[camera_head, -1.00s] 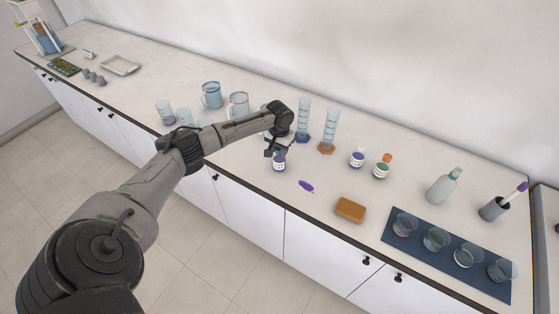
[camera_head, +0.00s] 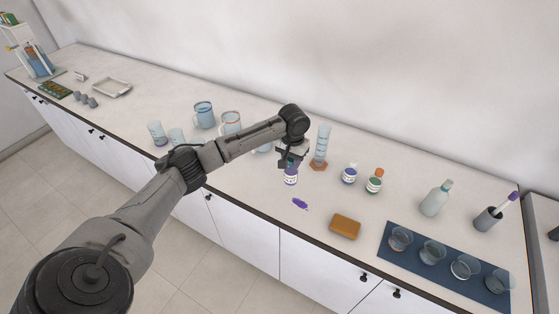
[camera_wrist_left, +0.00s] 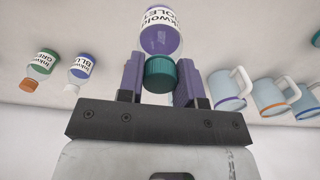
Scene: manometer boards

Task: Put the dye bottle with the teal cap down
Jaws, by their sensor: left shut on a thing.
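The dye bottle with the teal cap (camera_wrist_left: 162,30) has violet contents and a white label. My left gripper (camera_wrist_left: 160,75) is shut on it at the teal cap, with a purple-padded finger on each side. In the head view the left gripper (camera_head: 290,162) is over the counter, and the bottle (camera_head: 290,177) shows below its fingers. I cannot tell whether the bottle's base touches the counter. My right gripper is not in view.
A purple patch (camera_head: 300,203) and an orange-brown block (camera_head: 345,227) are in front of the bottle. A blue bottle (camera_head: 349,174) and a green bottle (camera_head: 374,181) stand to its right. A measuring cylinder (camera_head: 322,146) stands behind. Mugs (camera_head: 231,122) are to the left.

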